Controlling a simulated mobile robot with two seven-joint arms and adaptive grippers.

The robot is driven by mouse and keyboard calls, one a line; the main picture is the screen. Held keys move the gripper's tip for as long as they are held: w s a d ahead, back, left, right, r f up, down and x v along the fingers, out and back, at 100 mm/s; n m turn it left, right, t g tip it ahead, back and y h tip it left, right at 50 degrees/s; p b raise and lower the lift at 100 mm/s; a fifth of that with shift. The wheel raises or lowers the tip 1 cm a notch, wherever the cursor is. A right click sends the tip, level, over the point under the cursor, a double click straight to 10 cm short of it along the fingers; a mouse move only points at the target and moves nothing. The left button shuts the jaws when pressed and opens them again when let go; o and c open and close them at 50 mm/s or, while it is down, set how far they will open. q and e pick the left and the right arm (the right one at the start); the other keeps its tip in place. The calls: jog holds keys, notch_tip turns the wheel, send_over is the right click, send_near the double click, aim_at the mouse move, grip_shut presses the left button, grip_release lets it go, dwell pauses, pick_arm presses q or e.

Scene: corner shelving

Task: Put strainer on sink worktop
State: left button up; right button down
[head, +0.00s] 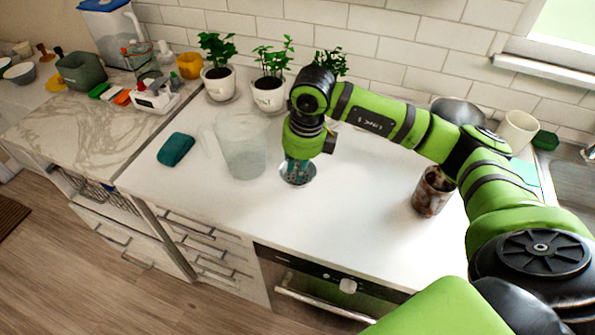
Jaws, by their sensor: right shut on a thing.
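My right gripper (298,164) points down over the middle of the white worktop (215,210). It is shut on a small round metallic thing (298,180), which looks like the strainer. The gripper hides part of it, and I cannot tell whether it touches the worktop. The sink (573,160) is at the far right edge, partly behind my right arm. My left gripper is not in view.
A clear pitcher (241,145) stands just left of the gripper. A teal cloth-like item (175,149) lies further left. Potted plants (268,95) line the wall. A brown patterned cup (432,192) stands under my right arm. The worktop's front middle is clear.

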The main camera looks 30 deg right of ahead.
notch_tip(320, 180, down, 3)
jog(key=shift+a+p, duration=0.1)
jog(key=shift+p, duration=0.7)
jog(key=shift+f, duration=0.65)
jog(key=c, duration=1.2)
grip_release()
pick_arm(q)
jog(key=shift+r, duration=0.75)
